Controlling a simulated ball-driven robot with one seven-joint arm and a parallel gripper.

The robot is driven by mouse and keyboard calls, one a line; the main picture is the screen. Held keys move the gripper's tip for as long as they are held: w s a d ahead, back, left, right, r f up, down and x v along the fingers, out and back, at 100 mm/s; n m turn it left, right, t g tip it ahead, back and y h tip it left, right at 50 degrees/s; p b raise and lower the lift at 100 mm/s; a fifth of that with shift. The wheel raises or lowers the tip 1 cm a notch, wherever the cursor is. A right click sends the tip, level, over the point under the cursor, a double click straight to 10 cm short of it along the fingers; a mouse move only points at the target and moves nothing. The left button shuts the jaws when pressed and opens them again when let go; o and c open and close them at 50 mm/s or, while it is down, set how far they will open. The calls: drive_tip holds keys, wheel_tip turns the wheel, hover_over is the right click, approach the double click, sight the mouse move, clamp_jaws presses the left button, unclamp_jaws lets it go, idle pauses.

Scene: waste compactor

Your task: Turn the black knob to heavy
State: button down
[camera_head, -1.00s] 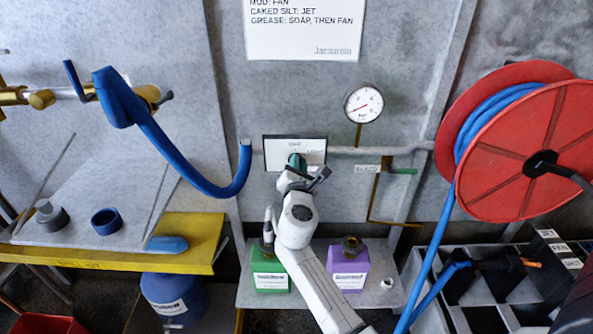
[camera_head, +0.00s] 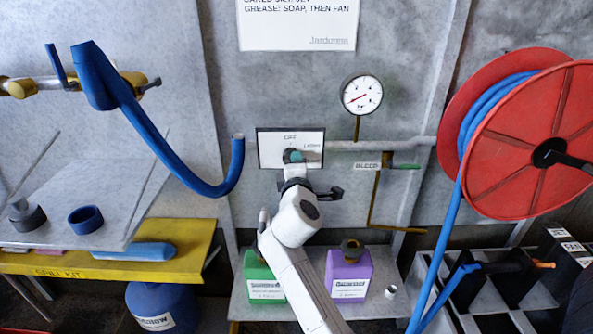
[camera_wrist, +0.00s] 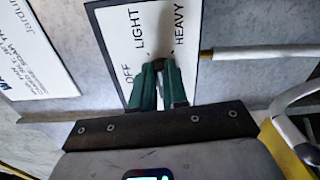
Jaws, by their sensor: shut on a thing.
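The white dial panel (camera_head: 266,148) is on the wall, and it also shows in the wrist view (camera_wrist: 122,40). The wrist view reads OFF, LIGHT and HEAVY around the dial. My gripper (camera_wrist: 158,72) has green fingers on either side of the black knob (camera_wrist: 157,64) and is shut on it. Only a small part of the knob shows between the fingertips, so I cannot tell which label it points to. In the head view my gripper (camera_head: 292,157) covers the knob and the lower part of the panel.
A pressure gauge (camera_head: 361,95) and a pipe (camera_head: 380,145) are right of the panel. A blue hose (camera_head: 190,175) curves close on its left. Green (camera_head: 262,280) and purple (camera_head: 349,275) jugs stand below, beside my arm. A red hose reel (camera_head: 525,140) is at right.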

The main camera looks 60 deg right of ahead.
drive_tip(key=shift+f+m+b, duration=0.2)
drive_tip(key=shift+m+b, duration=0.75)
drive_tip(key=shift+m, duration=0.2)
drive_tip(key=shift+f+m+b, duration=0.2)
drive_tip(key=shift+m+b, duration=0.7)
drive_tip(key=shift+m, duration=0.3)
drive_tip(key=shift+f+m+b, duration=0.2)
drive_tip(key=shift+m+b, duration=0.75)
drive_tip(key=shift+m, duration=0.2)
drive_tip(key=c, duration=1.1)
unclamp_jaws()
drive_tip(key=shift+c, duration=0.2)
drive_tip(key=shift+r, duration=0.1)
drive_tip(key=v, duration=1.1)
drive_tip(key=shift+w, duration=0.15)
